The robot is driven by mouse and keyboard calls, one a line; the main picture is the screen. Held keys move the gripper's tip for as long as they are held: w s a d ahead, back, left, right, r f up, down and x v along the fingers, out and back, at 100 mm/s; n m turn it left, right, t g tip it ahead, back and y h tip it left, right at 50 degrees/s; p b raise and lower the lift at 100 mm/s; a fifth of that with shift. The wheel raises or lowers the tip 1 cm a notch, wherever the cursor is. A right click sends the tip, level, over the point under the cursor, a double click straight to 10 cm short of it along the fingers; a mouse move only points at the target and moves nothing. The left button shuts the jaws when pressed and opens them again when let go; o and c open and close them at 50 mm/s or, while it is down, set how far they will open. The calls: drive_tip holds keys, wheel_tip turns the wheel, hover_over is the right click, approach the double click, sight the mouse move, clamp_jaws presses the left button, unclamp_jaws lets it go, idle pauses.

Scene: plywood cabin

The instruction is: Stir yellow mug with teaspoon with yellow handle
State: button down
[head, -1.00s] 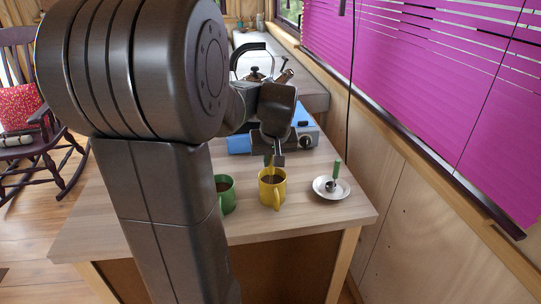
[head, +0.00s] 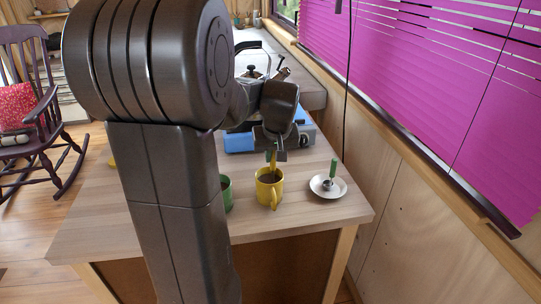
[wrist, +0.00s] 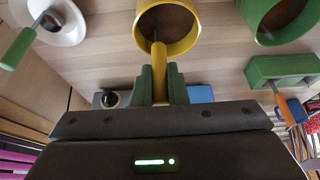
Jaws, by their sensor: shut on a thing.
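The yellow mug (head: 264,194) stands upright on the wooden table, with brown liquid inside. It also shows at the top of the wrist view (wrist: 193,42). My gripper (head: 273,155) is above the mug, pointing down. Its green fingertips (wrist: 160,86) are shut on the yellow handle of the teaspoon (wrist: 159,72). The teaspoon's grey metal shaft reaches down inside the mug's rim; its bowl end is hidden in the mug. In the head view the yellow handle (head: 271,161) shows just below the gripper.
A green mug (wrist: 250,14) with brown liquid stands beside the yellow one. A white saucer (head: 318,190) holds a green-handled utensil (head: 333,168). A green block with an orange-handled utensil (wrist: 280,106) is nearby. A blue stove (head: 238,142) and kettle stand behind.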

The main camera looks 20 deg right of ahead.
drive_tip(key=shift+a, duration=0.55)
drive_tip(key=shift+r, duration=0.15)
wheel_tip(320, 180, up, 6)
drive_tip(key=p, duration=0.5)
drive_tip(key=shift+r, duration=0.2)
idle(0.4)
wheel_tip(320, 180, up, 5)
drive_tip(key=p, duration=0.3)
drive_tip(key=shift+p, duration=0.3)
drive_tip(key=shift+f, duration=0.1)
